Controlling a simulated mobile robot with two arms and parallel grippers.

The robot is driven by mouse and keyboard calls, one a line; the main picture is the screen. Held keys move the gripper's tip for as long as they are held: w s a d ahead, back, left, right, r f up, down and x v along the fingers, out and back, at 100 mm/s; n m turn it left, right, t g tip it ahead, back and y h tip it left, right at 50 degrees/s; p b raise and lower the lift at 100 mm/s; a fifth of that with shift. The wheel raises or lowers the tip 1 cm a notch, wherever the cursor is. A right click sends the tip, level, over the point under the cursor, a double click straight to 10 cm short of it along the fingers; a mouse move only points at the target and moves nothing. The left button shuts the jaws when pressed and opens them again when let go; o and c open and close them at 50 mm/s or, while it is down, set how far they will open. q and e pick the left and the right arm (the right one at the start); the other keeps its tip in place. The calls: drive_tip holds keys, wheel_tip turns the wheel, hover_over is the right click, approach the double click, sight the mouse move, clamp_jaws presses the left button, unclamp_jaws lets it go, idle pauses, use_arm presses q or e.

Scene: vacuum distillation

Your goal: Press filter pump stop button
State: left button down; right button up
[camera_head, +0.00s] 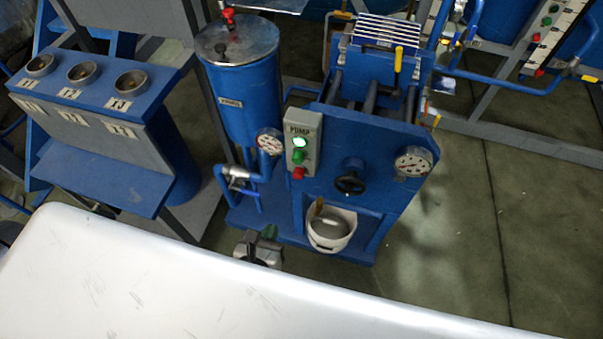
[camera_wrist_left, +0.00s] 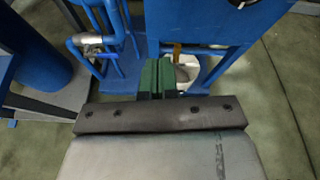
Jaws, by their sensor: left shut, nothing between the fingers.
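The filter pump's grey control box (camera_head: 302,128), marked PUMP, is on the blue filter unit's front in the head view. Its lamp (camera_head: 300,142) glows green. A green button (camera_head: 299,156) is below the lamp, and the red stop button (camera_head: 298,173) is at the bottom. My left gripper (camera_head: 268,231) is below and left of the box, apart from it. Its green fingers are together and empty, also in the left wrist view (camera_wrist_left: 157,76). The control box does not show in the wrist view. My right gripper is not in view.
The filter unit (camera_head: 370,150) has a black handwheel (camera_head: 350,178), a gauge (camera_head: 413,161) and a white bucket (camera_head: 331,230) in its lower opening. Blue pipes and another gauge (camera_head: 269,141) are left of the box. A blue tank (camera_head: 245,110) stands behind.

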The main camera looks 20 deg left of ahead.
use_arm(q)
drive_tip(key=r, duration=0.1)
drive_tip(key=r+m, duration=0.1)
drive_tip(key=r+t, duration=0.1)
drive_tip(key=shift+w+d+m, duration=0.25)
drive_tip(key=shift+w+m, duration=0.05)
drive_tip(key=shift+w, duration=0.05)
drive_tip(key=p, duration=0.2)
approach(294, 176)
drive_tip(key=x, duration=0.6)
drive_tip(key=shift+w+f, duration=0.1)
drive_tip(key=shift+w, duration=0.55)
